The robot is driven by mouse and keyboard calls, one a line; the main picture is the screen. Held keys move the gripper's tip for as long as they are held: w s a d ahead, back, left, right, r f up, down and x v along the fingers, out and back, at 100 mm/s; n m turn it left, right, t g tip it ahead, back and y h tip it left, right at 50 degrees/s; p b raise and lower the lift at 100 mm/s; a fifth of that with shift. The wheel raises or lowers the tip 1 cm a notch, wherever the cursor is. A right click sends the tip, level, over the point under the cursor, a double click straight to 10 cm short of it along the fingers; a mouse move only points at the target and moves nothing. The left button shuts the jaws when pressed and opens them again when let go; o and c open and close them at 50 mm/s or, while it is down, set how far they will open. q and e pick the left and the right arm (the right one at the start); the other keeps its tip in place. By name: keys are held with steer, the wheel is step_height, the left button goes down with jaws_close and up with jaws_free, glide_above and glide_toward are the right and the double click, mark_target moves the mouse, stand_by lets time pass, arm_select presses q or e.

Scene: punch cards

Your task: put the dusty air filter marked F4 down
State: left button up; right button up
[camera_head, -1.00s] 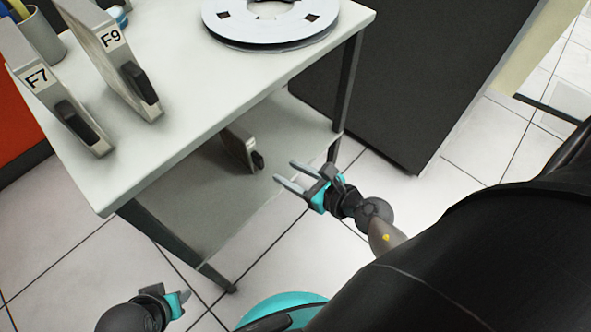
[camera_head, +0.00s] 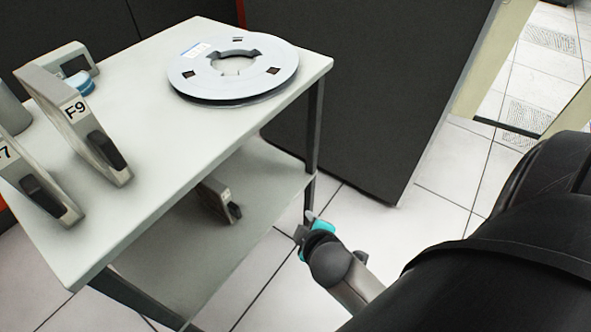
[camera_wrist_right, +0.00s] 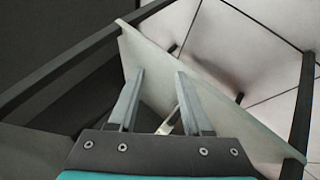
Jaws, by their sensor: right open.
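An air filter (camera_head: 219,200) with a dark handle stands on the cart's lower shelf (camera_head: 265,190); its label is too small to read, and the upper shelf hides part of it. My right gripper (camera_head: 308,226) is by the cart's near right leg, to the right of this filter and apart from it. In the right wrist view its two fingers (camera_wrist_right: 161,77) are spread, with nothing held between them. A small pale piece shows low between the fingers there; I cannot tell what it is. My left gripper is not in view.
On the cart top (camera_head: 165,145) stand filter F9 (camera_head: 75,120), a filter marked 7 (camera_head: 35,180) cut by the left edge, and a tape reel (camera_head: 232,72). A dark cabinet (camera_head: 370,100) stands behind. Pale floor (camera_head: 430,205) is open at right.

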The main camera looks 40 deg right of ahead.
steer(key=s+a+f+m+g+y, duration=0.3)
steer(key=s+a+m+g, duration=0.1)
steer(key=s+a, duration=0.3)
steer(key=shift+s+a+f+m+g+y, duration=0.2)
steer(key=shift+a+f+m+g+y, duration=0.2)
steer(key=shift+a, duration=0.1)
